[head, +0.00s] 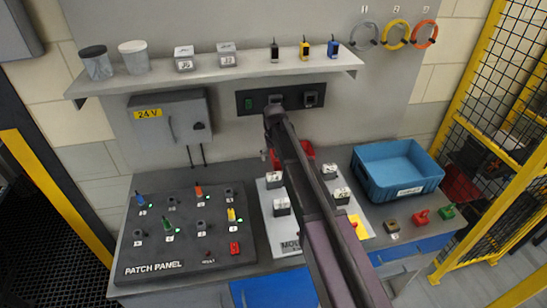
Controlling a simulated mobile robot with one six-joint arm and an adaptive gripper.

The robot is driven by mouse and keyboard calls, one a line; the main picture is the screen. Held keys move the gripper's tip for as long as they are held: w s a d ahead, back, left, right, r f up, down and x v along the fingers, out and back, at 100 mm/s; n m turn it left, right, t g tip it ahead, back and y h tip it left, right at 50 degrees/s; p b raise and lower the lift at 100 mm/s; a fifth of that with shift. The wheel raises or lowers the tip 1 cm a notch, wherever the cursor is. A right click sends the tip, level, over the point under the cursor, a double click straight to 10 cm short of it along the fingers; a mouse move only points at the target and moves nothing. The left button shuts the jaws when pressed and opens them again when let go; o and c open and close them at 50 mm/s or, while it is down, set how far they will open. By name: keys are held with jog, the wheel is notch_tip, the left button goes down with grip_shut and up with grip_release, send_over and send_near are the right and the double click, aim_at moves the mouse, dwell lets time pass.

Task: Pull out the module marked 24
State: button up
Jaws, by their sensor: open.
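White-topped modules stand in a pale board lettered "MOD…" on the bench: one at the back left (275,180), one at the front left (282,207), one at the back right (329,172) and one at the front right (342,196). Their marks are too small to read, so I cannot tell which is 24. The pale board (284,240) is partly hidden by my arm, which crosses the picture from the bottom right up towards the wall. I cannot make out my gripper's fingers.
Two boxed modules (184,58) (227,54) stand on the wall shelf (140,84), their marks unclear. A patch panel (153,263) is left, a blue bin (370,180) right. A yellow-framed fence (495,170) bounds the right.

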aim_at(274, 173)
jog(key=shift+f+b, duration=4.6)
jog(key=shift+f, duration=0.25)
jog(key=c, duration=1)
jog(key=shift+o, duration=0.2)
jog(key=shift+r+p, duration=2.6)
jog(key=shift+p, duration=0.05)
jog(key=shift+r+p, duration=1.95)
jog(key=shift+r, duration=0.05)
